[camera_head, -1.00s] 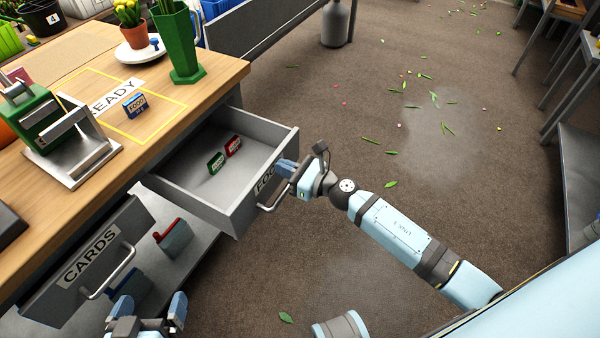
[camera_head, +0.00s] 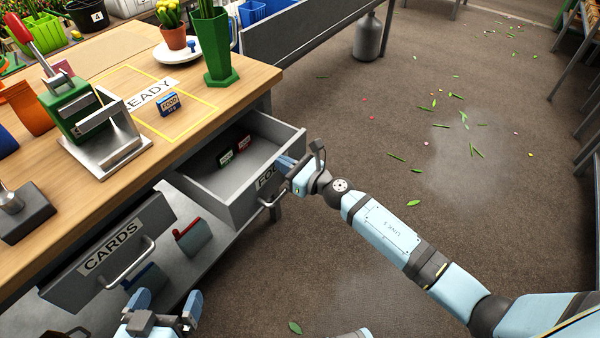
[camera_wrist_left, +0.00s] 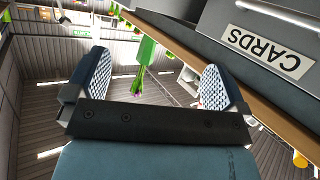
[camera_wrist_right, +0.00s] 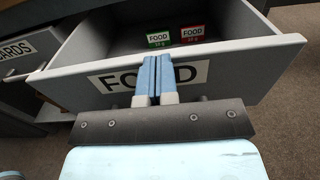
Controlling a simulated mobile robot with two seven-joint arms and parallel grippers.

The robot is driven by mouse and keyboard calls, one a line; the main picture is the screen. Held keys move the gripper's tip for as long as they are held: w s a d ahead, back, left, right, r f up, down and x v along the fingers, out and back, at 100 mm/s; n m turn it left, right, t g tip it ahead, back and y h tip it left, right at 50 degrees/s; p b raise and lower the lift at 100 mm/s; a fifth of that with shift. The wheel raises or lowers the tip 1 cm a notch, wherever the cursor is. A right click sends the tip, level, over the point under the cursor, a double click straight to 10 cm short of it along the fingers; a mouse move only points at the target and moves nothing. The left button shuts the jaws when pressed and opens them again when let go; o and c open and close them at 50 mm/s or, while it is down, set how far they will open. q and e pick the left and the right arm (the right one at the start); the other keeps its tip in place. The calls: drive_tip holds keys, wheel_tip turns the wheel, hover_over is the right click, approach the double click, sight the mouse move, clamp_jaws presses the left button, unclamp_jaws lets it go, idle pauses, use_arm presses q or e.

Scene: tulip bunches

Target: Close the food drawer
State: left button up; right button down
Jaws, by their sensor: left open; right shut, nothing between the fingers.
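The food drawer (camera_head: 236,201) is pulled partly out under the workbench, with its FOOD label and bar handle on the front. It also shows in the right wrist view (camera_wrist_right: 228,79). A green and a red food packet (camera_head: 244,143) lie inside it near the back. My right gripper (camera_head: 287,165) is shut and empty, its fingertips at the drawer front over the label; contact looks likely in the right wrist view (camera_wrist_right: 157,75). My left gripper (camera_head: 166,303) is open and empty, low in front of the cards drawer (camera_head: 75,282).
The cards drawer is also partly out, left of the food drawer. On the bench top (camera_head: 60,185) stand a green press (camera_head: 85,115), a blue food packet (camera_head: 170,103), a green vase (camera_head: 216,55) and a potted plant. The floor at right is open, with scattered leaves.

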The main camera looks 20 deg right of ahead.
use_arm(q)
drive_tip(key=d+r+t+h+b, duration=0.3)
drive_tip(key=r+t+b, duration=0.1)
drive_tip(key=r, duration=0.5)
drive_tip(key=shift+w+d+r+h+b, duration=0.3)
drive_tip(key=shift+d+h+b, duration=0.05)
drive_tip(key=shift+h, duration=0.05)
use_arm(e)
drive_tip(key=x, duration=1.6)
drive_tip(key=shift+r, duration=0.3)
